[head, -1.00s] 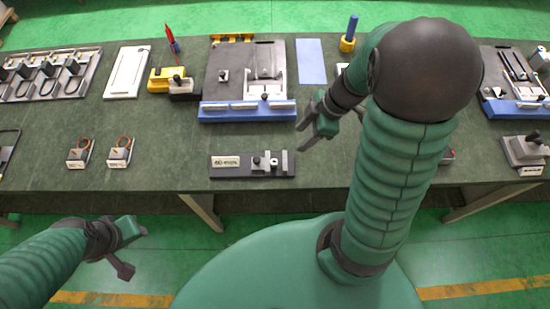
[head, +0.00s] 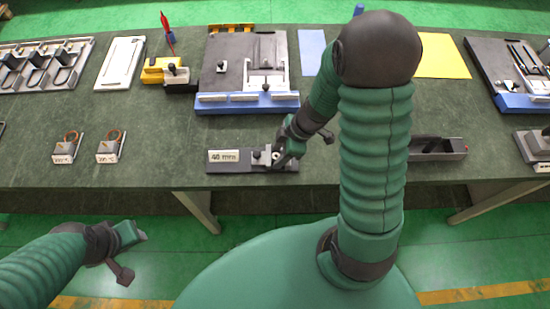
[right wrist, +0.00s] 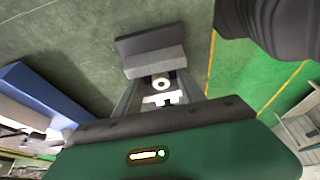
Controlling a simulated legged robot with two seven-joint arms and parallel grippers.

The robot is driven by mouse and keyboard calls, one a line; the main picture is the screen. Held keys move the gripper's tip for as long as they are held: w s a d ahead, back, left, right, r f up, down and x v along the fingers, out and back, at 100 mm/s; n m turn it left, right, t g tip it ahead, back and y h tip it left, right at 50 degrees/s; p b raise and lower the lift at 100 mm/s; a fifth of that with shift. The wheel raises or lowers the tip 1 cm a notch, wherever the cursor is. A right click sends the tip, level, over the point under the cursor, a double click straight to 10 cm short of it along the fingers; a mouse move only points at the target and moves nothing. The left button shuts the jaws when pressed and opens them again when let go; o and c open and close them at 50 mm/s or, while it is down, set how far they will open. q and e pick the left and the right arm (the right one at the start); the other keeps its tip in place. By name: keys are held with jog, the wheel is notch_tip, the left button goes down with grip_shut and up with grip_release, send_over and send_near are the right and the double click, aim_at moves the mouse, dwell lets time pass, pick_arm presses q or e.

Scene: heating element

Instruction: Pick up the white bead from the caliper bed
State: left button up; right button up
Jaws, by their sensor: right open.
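The caliper bed (head: 226,169) is a dark block with a "40 mm" label, lying near the table's front edge. My right gripper (head: 284,153) is open over its right end and hides much of that end. In the right wrist view the white bead (right wrist: 160,83), round with a dark hole, shows between the spread fingers of the right gripper (right wrist: 164,92). Whether the fingers touch it I cannot tell. In the head view the bead is not clearly visible behind the gripper. My left gripper (head: 134,256) is open and empty in front of the table.
A blue-edged fixture (head: 247,104) stands behind the caliper bed. Two small blocks with rings, the left one (head: 67,148) and the right one (head: 110,147), sit to the left. A dark tray (head: 437,148) lies to the right. The table between is clear.

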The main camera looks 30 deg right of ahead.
jog(key=shift+s+d, duration=0.1)
jog(key=shift+d, duration=0.05)
grip_shut()
jog(key=shift+r, duration=0.1)
jog(key=shift+r, duration=0.1)
